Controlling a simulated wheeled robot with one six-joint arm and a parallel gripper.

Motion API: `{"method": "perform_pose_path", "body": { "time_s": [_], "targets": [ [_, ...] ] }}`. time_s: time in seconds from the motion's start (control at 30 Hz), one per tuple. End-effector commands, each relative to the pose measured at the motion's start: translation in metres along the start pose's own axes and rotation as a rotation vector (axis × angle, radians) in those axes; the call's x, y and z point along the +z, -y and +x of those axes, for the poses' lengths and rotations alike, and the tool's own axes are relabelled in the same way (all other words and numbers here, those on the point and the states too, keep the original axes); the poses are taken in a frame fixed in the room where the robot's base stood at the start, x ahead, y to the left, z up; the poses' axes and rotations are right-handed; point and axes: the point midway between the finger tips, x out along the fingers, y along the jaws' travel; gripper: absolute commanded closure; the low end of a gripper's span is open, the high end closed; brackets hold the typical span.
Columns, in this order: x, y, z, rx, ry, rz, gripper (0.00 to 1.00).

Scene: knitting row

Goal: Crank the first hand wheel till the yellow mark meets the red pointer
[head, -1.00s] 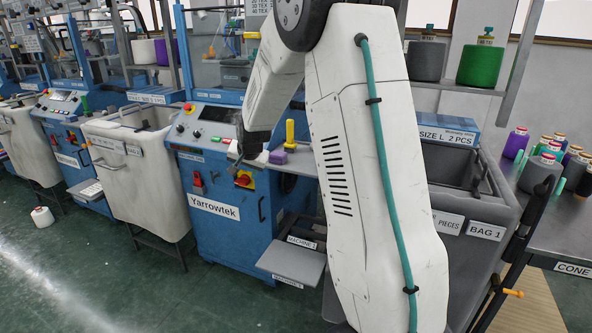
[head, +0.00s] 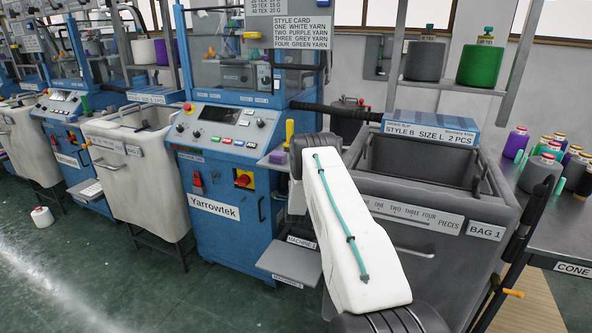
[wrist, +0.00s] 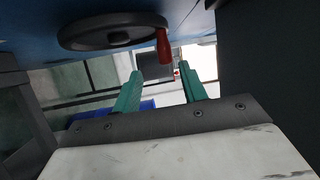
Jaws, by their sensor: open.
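A dark hand wheel (wrist: 90,24) is on a blue panel at the top of the wrist view. Its red handle (wrist: 163,46) points down from the right side of the rim. My gripper (wrist: 160,72) is open, with its two green fingers spread and nothing held between them. The handle appears just above the gap between the fingertips; I cannot tell whether a finger touches it. In the head view my arm covers the wheel and gripper, beside the blue Yarrowtek machine (head: 228,228). I see neither the yellow mark nor the red pointer.
A grey bin labelled BAG 1 (head: 455,222) stands right of the machine, near my arm. A white bin (head: 135,180) stands to its left. A grey step plate (head: 290,262) juts out low in front.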

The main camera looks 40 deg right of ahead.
Motion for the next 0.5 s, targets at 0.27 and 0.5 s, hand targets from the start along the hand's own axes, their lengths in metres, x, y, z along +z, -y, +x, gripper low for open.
{"method": "perform_pose_path", "body": {
  "time_s": [0.27,0.5],
  "targets": [
    [-0.003,0.005,0.030,-0.038,-0.010,0.025,0.58],
    [-0.003,0.005,0.064,-0.035,-0.009,0.024,0.58]
  ]
}}
